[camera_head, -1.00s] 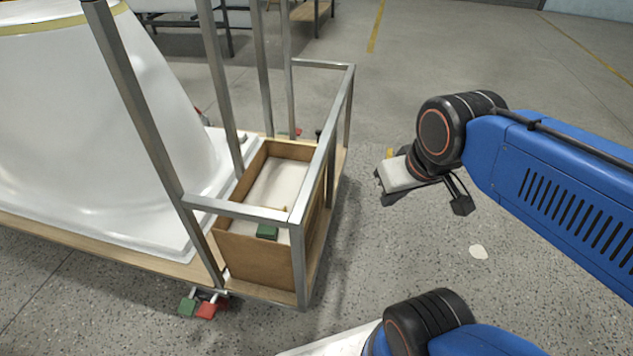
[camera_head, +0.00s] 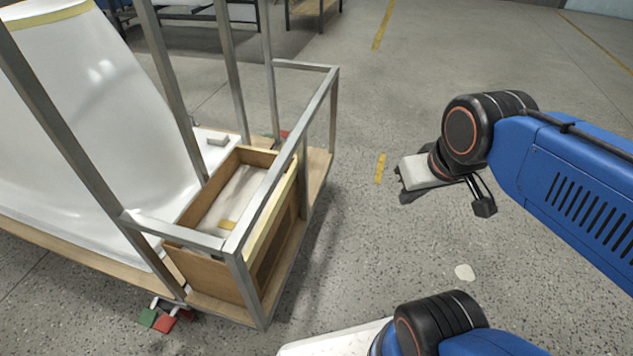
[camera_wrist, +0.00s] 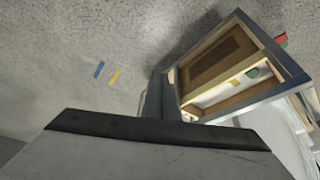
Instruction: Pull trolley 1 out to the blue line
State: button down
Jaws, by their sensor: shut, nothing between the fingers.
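A wheeled trolley with a grey metal frame (camera_head: 287,153) and wooden deck (camera_head: 222,308) stands at the left of the head view. It carries a white bathtub shell (camera_head: 90,120). No number shows on it. Its frame is at the right of the wrist view (camera_wrist: 262,92). A short blue line (camera_wrist: 99,69) lies on the floor beside a yellow one (camera_wrist: 115,77) in the wrist view; only a yellow mark (camera_head: 380,168) is clear in the head view. My gripper (camera_wrist: 164,97) is shut and empty, apart from the frame and to its right in the head view.
A wooden box (camera_head: 215,275) with small items sits in the trolley's end. Green (camera_head: 148,317) and red (camera_head: 166,324) pedals stick out low at its near corner. Benches (camera_head: 235,15) stand far back. The floor right of the trolley is open, with a pale spot (camera_head: 464,272).

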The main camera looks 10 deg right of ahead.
jog(key=c, duration=1.8)
grip_release()
jog(key=shift+w, duration=0.2)
jog(key=o, duration=0.3)
jog(key=w+d+m+t, duration=0.1)
jog(key=w, duration=0.4)
jog(key=w+d+m+t, duration=0.1)
jog(key=w, duration=0.4)
jog(key=w+m+t+h, duration=0.1)
jog(key=w+m, duration=0.1)
jog(key=w, duration=0.3)
jog(key=shift+w+d+f, duration=0.15)
jog(key=shift+w+d, duration=0.15)
jog(key=shift+d, duration=0.1)
jog(key=m+t+y, duration=0.6)
jog(key=m+t, duration=0.4)
jog(key=m, duration=0.1)
send_near(324, 97)
jog(key=x, duration=1.2)
jog(key=shift+w, duration=0.15)
jog(key=shift+c, duration=0.6)
grip_shut()
